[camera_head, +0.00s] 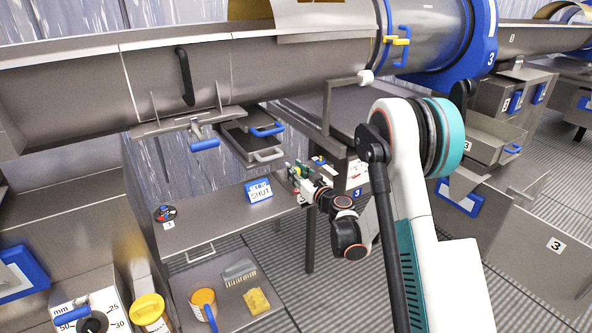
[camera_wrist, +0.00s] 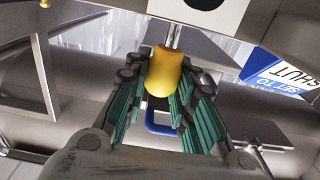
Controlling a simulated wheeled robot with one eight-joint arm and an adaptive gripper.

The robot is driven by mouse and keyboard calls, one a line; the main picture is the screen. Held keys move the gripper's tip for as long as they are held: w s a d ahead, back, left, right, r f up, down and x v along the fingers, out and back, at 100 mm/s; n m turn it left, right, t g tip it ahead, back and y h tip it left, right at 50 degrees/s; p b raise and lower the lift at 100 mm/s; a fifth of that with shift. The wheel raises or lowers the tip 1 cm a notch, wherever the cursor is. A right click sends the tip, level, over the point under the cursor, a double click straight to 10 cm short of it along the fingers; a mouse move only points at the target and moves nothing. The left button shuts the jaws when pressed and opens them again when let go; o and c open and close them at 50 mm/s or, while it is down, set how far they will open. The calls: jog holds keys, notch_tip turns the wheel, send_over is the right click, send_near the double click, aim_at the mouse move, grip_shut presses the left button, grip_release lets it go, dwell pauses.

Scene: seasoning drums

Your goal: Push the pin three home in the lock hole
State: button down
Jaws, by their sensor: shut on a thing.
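In the wrist view, my gripper (camera_wrist: 165,90) is shut on the yellow grip of a pin (camera_wrist: 163,72), between its teal finger pads. A short metal shaft runs from the far end of the yellow grip toward a grey metal plate (camera_wrist: 120,15). I cannot tell how deep the shaft sits, and the lock hole itself is not clearly visible. In the head view, my gripper (camera_head: 299,180) is small, beside the shelf under the long trough, and the held pin is hard to make out there.
A blue-and-white sign reading "SET TO SHUT" (camera_head: 259,190) stands on the metal shelf (camera_head: 215,222) left of my gripper. A blue handle (camera_wrist: 160,124) shows beyond the yellow grip. An orange-topped tub (camera_head: 203,298), a brush (camera_head: 239,270) and a yellow sponge (camera_head: 256,301) lie lower down.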

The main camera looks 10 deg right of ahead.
jog(key=shift+f, duration=1.15)
jog(key=c, duration=1.3)
grip_release()
jog(key=shift+s, duration=0.1)
jog(key=v, duration=0.7)
jog(key=shift+s, duration=0.15)
jog(key=shift+r, duration=0.1)
